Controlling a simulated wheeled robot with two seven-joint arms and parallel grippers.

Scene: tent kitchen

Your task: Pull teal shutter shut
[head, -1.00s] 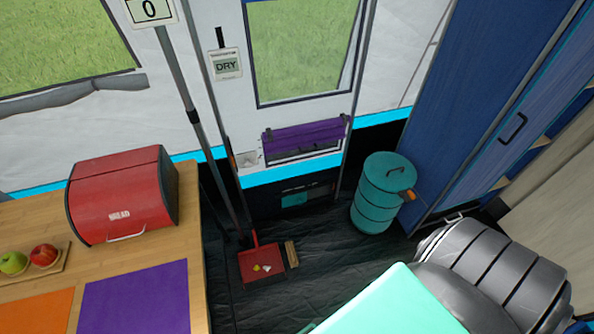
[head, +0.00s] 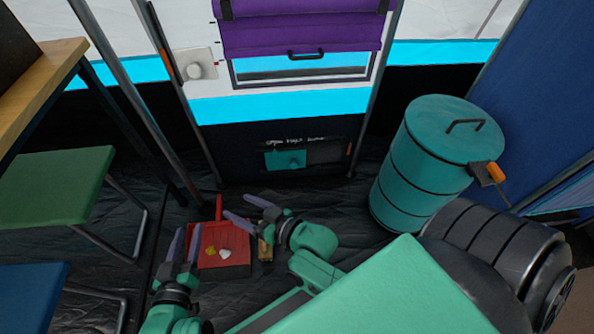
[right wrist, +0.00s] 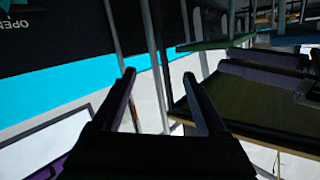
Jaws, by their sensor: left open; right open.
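The teal shutter (head: 286,159) is a small plate low in the dark wall panel under the door window. It sits at the left of its slot, under the left end of a lettered scale; the dark right part (head: 327,153) of the slot is uncovered. My left gripper (head: 187,232) is open and empty, low and left of the shutter. My right gripper (head: 240,206) is open and empty, below and left of the shutter, apart from it. The right wrist view shows its spread fingers (right wrist: 158,75) and the word OPEN at the upper left; the shutter is mostly out of frame.
A teal bin (head: 430,160) stands right of the panel. A green stool (head: 55,188) and table (head: 40,70) are left. A purple blind (head: 300,30) hangs above.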

